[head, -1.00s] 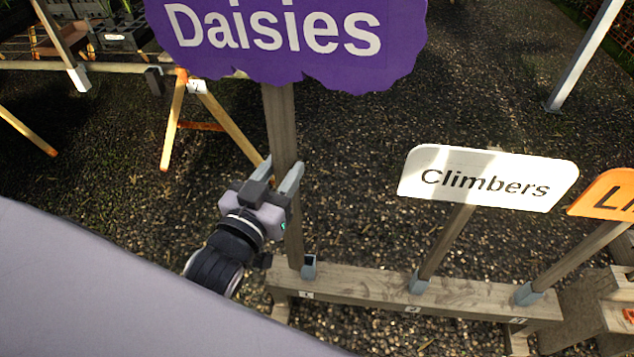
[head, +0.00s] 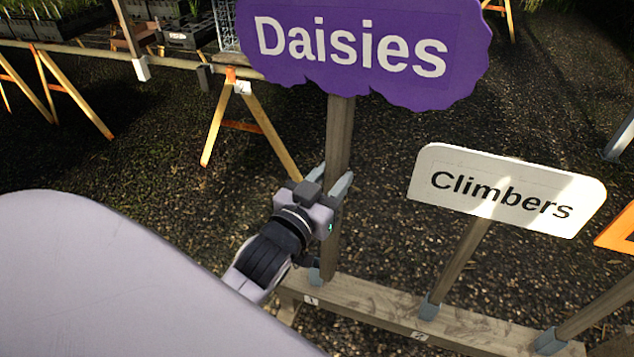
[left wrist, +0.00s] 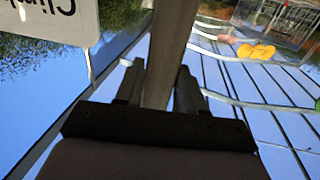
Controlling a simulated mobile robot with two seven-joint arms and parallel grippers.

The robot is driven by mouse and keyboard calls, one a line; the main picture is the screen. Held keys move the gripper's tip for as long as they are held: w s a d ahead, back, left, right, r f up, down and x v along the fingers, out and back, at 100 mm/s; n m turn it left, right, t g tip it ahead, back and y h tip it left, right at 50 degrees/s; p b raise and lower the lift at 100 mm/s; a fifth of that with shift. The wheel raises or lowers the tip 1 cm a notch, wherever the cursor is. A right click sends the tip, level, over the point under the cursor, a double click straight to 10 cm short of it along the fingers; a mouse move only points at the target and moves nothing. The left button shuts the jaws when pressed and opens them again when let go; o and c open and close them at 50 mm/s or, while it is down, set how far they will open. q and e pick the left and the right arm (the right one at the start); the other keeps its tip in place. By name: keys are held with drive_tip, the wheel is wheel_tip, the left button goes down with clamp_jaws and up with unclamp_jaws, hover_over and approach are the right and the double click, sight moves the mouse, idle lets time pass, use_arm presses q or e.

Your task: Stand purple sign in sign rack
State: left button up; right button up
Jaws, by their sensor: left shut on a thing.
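The purple sign (head: 365,45) reading "Daisies" stands upright on a wooden post (head: 340,140) in the head view. My left gripper (head: 331,180) is shut on that post below the board. The post also shows between the fingers in the left wrist view (left wrist: 167,50). The sign rack (head: 375,307) is a low wooden beam with grey sockets and numbered labels. The post's lower end is at the socket (head: 314,273) by label 1, at the rack's left end. I cannot tell whether it is inside the socket or just in front of it. My right gripper is out of view.
A white "Climbers" sign (head: 507,190) stands in the rack's second socket (head: 429,308). An orange sign (head: 617,230) is cut off at the right edge, near the third socket (head: 549,340). A plant bench on trestles (head: 255,110) stands behind. Gravel lies around the rack.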

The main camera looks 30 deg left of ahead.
use_arm(q)
drive_tip(key=w+a+f+n+y+b, duration=0.1)
drive_tip(key=w+a+f+b, duration=0.4)
drive_tip(key=f+b, duration=0.2)
drive_tip(key=w+a+f+n+y+b, duration=0.1)
drive_tip(key=w+a+f+b, duration=0.3)
drive_tip(key=f+b, duration=0.4)
drive_tip(key=a+y+b, duration=0.1)
drive_tip(key=b, duration=0.3)
drive_tip(key=shift+w, duration=0.35)
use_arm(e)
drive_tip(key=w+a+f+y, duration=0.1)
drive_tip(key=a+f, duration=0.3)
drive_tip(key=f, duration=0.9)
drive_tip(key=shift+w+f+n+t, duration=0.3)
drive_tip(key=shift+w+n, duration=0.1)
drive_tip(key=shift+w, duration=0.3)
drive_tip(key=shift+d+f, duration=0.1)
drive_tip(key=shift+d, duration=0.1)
use_arm(q)
drive_tip(key=shift+r+n+g+p, duration=0.1)
drive_tip(key=shift+n+g+p, duration=0.2)
drive_tip(key=shift+p, duration=0.1)
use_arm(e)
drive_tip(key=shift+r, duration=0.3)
use_arm(q)
drive_tip(key=shift+f, duration=0.2)
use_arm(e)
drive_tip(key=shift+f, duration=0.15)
